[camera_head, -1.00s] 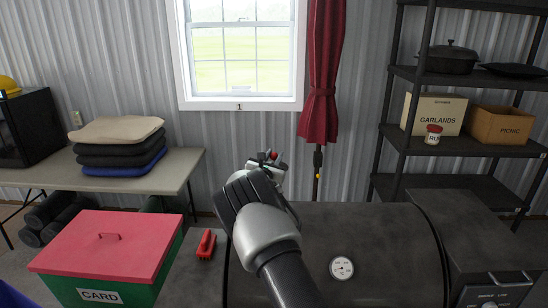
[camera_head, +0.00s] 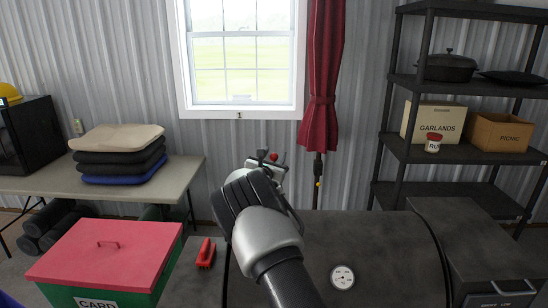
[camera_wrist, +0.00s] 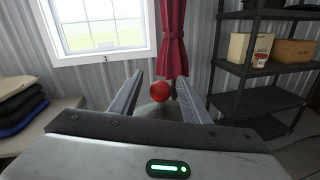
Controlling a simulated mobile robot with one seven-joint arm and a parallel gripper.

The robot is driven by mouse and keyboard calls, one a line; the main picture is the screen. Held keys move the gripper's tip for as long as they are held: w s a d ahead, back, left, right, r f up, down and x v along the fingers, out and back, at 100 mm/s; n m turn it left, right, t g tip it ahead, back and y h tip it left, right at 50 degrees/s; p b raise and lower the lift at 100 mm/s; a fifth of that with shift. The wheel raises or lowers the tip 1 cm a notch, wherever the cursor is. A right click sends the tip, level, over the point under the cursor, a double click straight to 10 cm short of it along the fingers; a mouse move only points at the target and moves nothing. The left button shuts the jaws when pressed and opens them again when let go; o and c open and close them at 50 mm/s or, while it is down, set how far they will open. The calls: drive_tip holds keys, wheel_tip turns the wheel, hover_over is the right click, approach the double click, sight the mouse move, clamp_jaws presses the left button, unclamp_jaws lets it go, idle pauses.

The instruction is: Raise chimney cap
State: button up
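A red ball-shaped knob (camera_wrist: 158,92) shows between my fingers in the wrist view; its red also shows just beyond my gripper in the head view (camera_head: 273,156). A greyish rounded surface lies below the knob, mostly hidden by my gripper body; I cannot tell whether it is the chimney cap. My gripper (camera_wrist: 159,76) is open, with a finger on either side of the knob and gaps visible beside it. It also shows in the head view (camera_head: 267,162), above the back of the dark smoker (camera_head: 385,245). My arm hides the chimney.
A red-lidded green box (camera_head: 100,255) and a red brush-like tool (camera_head: 206,253) are at the left. A table with stacked cushions (camera_head: 118,155) stands behind. A black shelf (camera_head: 470,155) is at the right. A dark red curtain (camera_head: 320,80) hangs behind my gripper.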

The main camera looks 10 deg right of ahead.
drive_tip(key=b+v, duration=0.2)
drive_tip(key=v, duration=1.5)
drive_tip(key=shift+s, duration=0.2)
drive_tip(key=shift+a+f, duration=0.1)
